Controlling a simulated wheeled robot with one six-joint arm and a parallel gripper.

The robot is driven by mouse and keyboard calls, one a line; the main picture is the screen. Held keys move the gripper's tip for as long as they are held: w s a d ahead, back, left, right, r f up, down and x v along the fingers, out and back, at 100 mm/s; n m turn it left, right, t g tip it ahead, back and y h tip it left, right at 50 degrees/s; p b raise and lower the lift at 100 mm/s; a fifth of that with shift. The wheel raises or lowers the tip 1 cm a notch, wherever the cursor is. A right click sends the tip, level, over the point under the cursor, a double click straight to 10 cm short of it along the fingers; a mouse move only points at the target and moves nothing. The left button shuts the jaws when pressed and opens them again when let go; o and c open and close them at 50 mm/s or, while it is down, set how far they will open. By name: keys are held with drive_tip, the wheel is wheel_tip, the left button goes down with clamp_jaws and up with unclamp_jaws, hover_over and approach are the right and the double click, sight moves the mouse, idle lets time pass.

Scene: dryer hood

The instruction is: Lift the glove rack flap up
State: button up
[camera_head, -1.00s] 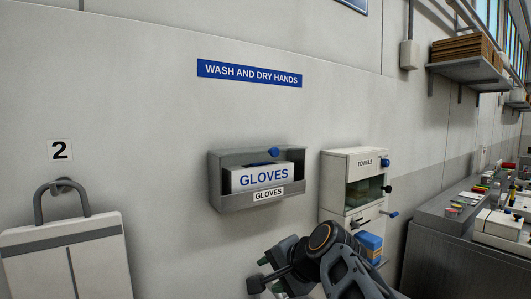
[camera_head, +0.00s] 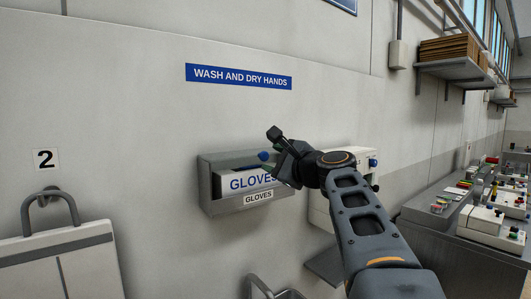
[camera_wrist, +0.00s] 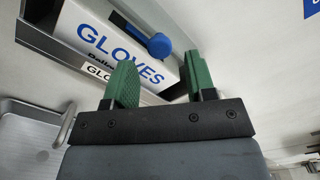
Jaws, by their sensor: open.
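The glove rack (camera_head: 206,185) is a grey metal box on the wall, holding a white box marked GLOVES (camera_head: 240,182). A blue knob (camera_head: 264,156) shows at its upper front, and also in the wrist view (camera_wrist: 159,46). The flap itself is hard to make out, so its angle cannot be told. My gripper (camera_head: 276,168) is at the right part of the rack and hides some of it. In the wrist view, its green fingers (camera_wrist: 161,78) are open and empty. The knob appears between and beyond the fingertips; contact is not visible.
The white towel dispenser (camera_head: 362,157) is just right of the rack, largely hidden by my arm. A metal basin (camera_head: 285,294) is below. A cluttered bench (camera_head: 425,223) stands at right.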

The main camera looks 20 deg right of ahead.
sight(266, 157)
drive_tip(key=shift+w+a+p, duration=0.25)
drive_tip(key=shift+w, duration=0.9)
drive_tip(key=shift+w+a+p, duration=0.2)
drive_tip(key=shift+w+p, duration=0.05)
drive_tip(key=shift+w, duration=0.85)
clamp_jaws()
